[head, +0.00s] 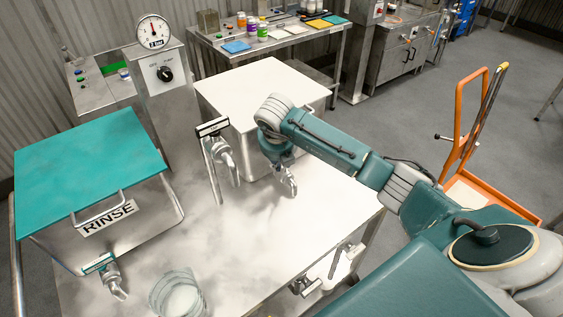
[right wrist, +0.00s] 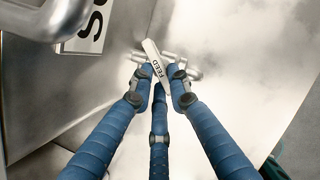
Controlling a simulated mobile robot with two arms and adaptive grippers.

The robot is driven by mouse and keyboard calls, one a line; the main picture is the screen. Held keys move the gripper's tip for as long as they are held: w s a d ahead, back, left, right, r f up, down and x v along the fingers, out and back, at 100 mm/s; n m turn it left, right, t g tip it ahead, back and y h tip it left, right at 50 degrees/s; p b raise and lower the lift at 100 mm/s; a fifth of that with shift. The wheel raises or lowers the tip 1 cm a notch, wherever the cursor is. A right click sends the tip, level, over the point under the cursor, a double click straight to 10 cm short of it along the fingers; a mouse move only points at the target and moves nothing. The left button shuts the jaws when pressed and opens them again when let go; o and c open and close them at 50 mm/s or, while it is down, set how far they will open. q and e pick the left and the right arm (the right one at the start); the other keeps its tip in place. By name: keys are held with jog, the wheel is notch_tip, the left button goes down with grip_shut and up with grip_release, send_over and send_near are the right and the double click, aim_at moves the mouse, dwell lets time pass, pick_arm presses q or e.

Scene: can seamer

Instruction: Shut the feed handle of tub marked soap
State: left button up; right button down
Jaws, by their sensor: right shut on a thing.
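The soap tub is the box with the white lid (head: 262,92) at the centre back of the head view. Its sign (right wrist: 92,30) shows only in part in the right wrist view, with an S readable. The white feed handle (right wrist: 153,60), marked FEED, sits on a metal valve (right wrist: 190,71) low at the tub's front. My right gripper (head: 288,186) is at the front of this tub. In the right wrist view its blue fingers (right wrist: 163,77) are closed around the feed handle. In the head view my gripper hides the handle. My left gripper is out of view.
A tub marked RINSE with a teal lid (head: 88,165) stands at the left, with its own teal-handled valve (head: 98,263). A dial post (head: 158,72) stands behind. An orange trolley (head: 462,125) stands right. The steel worktop's middle is clear.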

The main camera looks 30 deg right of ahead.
jog(key=shift+r, duration=0.1)
jog(key=c, duration=1.6)
grip_release()
jog(key=shift+c, duration=0.2)
jog(key=v, duration=1.2)
